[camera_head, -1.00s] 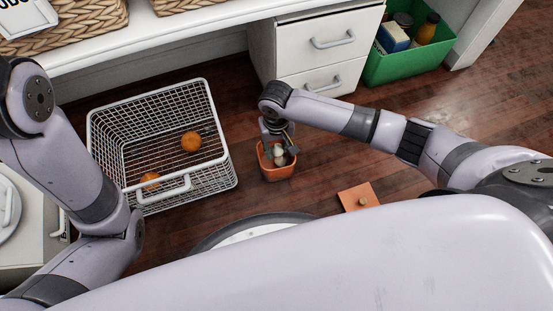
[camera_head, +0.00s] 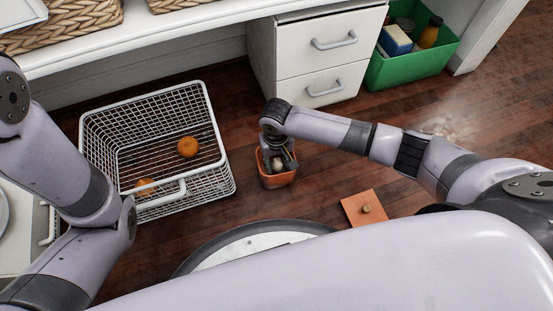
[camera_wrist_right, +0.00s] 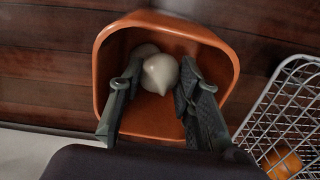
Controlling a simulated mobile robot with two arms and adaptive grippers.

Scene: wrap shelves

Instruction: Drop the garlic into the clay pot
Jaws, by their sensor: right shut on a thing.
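The clay pot (camera_head: 279,181) is an orange, square-rimmed pot standing on the wooden floor, open at the top; it fills the middle of the right wrist view (camera_wrist_right: 150,128). My right gripper (camera_head: 279,160) points down into the pot's mouth. Its two fingers (camera_wrist_right: 157,85) are shut on a whitish garlic bulb (camera_wrist_right: 160,72), which also shows small in the head view (camera_head: 278,164).
An orange square lid (camera_head: 364,209) with a knob lies on the floor right of the pot. A white wire basket (camera_head: 228,182) with two orange fruits stands to the left. White drawers (camera_head: 322,62) and a green bin (camera_head: 412,70) stand behind.

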